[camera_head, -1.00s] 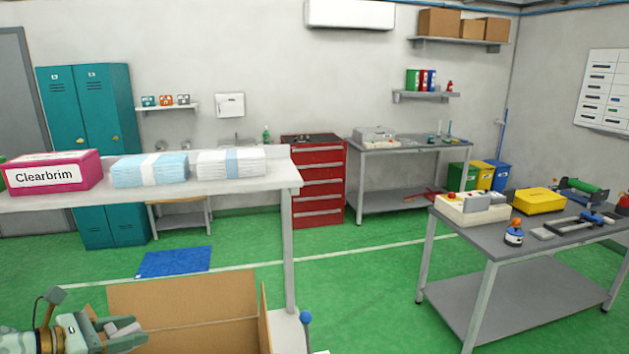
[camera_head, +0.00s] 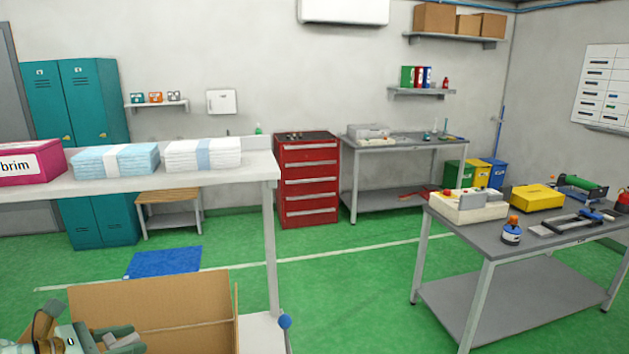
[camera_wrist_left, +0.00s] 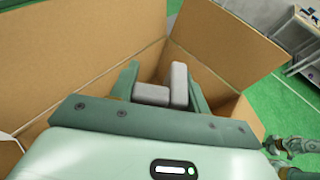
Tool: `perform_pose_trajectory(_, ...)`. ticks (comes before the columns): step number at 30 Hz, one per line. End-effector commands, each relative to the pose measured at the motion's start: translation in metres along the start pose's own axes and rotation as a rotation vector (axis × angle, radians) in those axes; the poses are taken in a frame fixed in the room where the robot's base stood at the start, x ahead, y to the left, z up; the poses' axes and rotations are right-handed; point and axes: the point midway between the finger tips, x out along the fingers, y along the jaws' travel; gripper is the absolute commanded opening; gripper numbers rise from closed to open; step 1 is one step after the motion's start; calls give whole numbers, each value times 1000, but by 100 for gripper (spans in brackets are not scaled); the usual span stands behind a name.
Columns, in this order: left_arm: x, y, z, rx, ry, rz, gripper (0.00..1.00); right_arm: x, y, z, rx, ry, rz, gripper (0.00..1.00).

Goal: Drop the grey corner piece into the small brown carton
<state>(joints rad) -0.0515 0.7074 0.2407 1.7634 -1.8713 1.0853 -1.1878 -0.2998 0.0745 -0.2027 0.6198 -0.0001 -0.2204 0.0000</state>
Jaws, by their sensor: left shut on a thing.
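The grey corner piece (camera_wrist_left: 180,85) is an L-shaped block between the fingers of my left gripper (camera_wrist_left: 162,82), which is shut on it. In the head view the piece (camera_head: 124,341) shows at the lower left, partly hidden by the fingers of the same gripper (camera_head: 118,338). The brown carton (camera_head: 150,305) stands open with its flaps up, cut off by the bottom edge. In the left wrist view the carton's walls (camera_wrist_left: 75,55) surround the fingers, and the piece is over its opening. Part of my right arm shows at that view's lower right, its jaws unclear.
A white bench (camera_head: 200,178) behind the carton bears mask stacks (camera_head: 203,154) and a pink box (camera_head: 30,163). A grey table (camera_head: 480,232) with a yellow case (camera_head: 537,197) stands at the right. Green floor (camera_head: 345,290) between them is clear.

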Motion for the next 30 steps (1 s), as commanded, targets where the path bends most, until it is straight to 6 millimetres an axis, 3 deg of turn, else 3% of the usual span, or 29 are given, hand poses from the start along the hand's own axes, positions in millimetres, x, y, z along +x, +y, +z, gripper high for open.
perform_pose_trajectory(6,0,0,0,2,0,1,25,0,5,1,0,0,6,0)
perform_pose_trajectory(7,0,0,0,2,0,1,49,0,5,1,0,0,7,0)
perform_pose_trajectory(9,0,0,0,2,0,1,69,0,6,1,0,-1,8,0)
perform_pose_trajectory(10,0,0,0,2,0,1,72,0,6,1,0,-1,8,0)
perform_pose_trajectory(18,-1,0,0,2,0,1,72,0,7,1,1,-1,9,0)
perform_pose_trajectory(22,-11,1,-2,2,3,2,72,2,6,2,1,-1,8,0)
perform_pose_trajectory(26,-38,0,-3,3,6,2,72,6,6,2,1,-2,8,0)
perform_pose_trajectory(30,-77,0,-4,0,6,1,72,10,6,3,0,-4,7,0)
